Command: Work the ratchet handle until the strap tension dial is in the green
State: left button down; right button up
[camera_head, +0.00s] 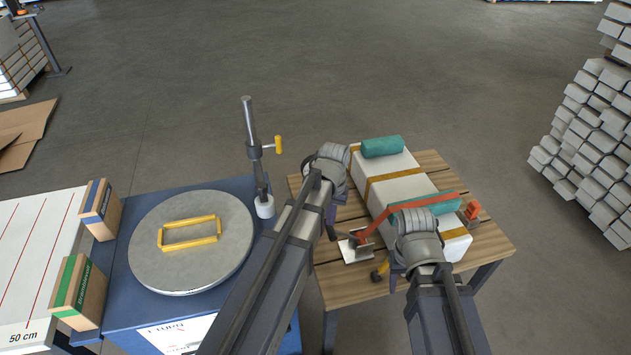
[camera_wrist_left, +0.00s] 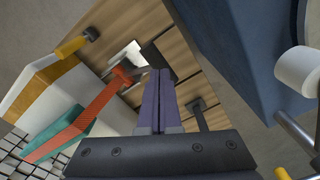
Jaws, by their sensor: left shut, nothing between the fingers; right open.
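An orange strap (camera_head: 432,201) runs over a teal pad on a long white box (camera_head: 401,186), from an orange bracket (camera_head: 472,210) to a ratchet-like metal fitting (camera_head: 356,248). A yellow grip with a dark end (camera_head: 380,272) lies beside the fitting; it also shows in the left wrist view (camera_wrist_left: 72,46). I cannot tell whether it is the ratchet handle. My left gripper (camera_head: 332,228) is shut and empty above the slats near the fitting; its closed fingers (camera_wrist_left: 155,80) show in the wrist view. My right gripper (camera_head: 396,268) is open near the yellow grip, mostly hidden by its arm. No dial can be made out.
The slatted wooden table (camera_head: 490,239) carries the box. A blue table (camera_head: 120,310) at left holds a round grey disc (camera_head: 150,255) with a yellow frame and an upright metal post (camera_head: 250,130). Stacked pale blocks (camera_head: 590,130) stand far right. The floor behind is clear.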

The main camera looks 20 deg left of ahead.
pick_arm(q)
jog(key=shift+f, duration=0.15)
notch_tip(320, 180, down, 8)
jog(key=s+a+b, duration=0.1)
jog(key=a+b, duration=0.1)
jog(key=b, duration=0.7)
notch_tip(320, 180, up, 12)
jog(key=p, duration=1.2)
jog(key=shift+d+p, duration=0.2)
jog(key=shift+p, duration=0.2)
jog(key=shift+s, duration=0.1)
jog(key=s+d+m+y, duration=0.1)
jog(key=s+d+m, duration=0.3)
jog(key=s+d, duration=0.8)
jog(key=shift+s+m, duration=0.3)
jog(key=shift+s, duration=0.25)
dwell(1.0)
